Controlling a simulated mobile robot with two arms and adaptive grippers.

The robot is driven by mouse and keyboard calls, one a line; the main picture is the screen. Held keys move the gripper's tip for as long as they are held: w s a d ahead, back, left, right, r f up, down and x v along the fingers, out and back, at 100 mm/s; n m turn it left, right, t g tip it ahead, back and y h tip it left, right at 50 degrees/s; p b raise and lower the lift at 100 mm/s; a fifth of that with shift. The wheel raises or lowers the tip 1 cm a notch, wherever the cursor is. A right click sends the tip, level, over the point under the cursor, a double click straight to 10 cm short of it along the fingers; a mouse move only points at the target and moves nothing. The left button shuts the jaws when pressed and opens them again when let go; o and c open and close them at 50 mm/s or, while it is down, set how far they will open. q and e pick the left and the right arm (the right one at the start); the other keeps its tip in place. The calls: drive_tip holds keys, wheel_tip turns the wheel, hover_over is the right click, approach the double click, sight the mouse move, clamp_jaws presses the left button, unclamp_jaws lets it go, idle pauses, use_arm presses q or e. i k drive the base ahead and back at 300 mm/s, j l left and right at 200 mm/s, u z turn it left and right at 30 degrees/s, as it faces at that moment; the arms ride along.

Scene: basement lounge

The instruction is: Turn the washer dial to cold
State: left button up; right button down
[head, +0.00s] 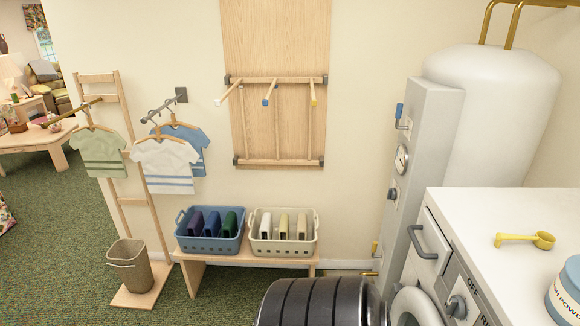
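The washer (450,208) stands at the lower right, with a white top and its front panel seen at a steep angle. The washer dial (457,306) is a small grey-blue knob low on that panel, near the bottom edge of the head view. The word OFF is printed beside it, and part of another label beginning with R shows below. No cold mark is readable, and the dial's setting is too small to tell. A grey drawer handle (422,241) sits above the dial. Neither of my grippers is in view.
On the washer top lie a yellow scoop (526,240) and a blue-and-white powder tub (565,292). A white tank (497,110) with a grey gauge panel (433,130) stands behind. A dark ribbed cylinder (315,303) fills the bottom middle. A bench with two baskets stands beyond.

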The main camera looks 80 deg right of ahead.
sight(456, 307)
drive_tip(key=i+z, duration=0.2)
drive_tip(key=z, duration=0.2)
drive_tip(key=i+z, duration=0.2)
drive_tip(key=z, duration=3.55)
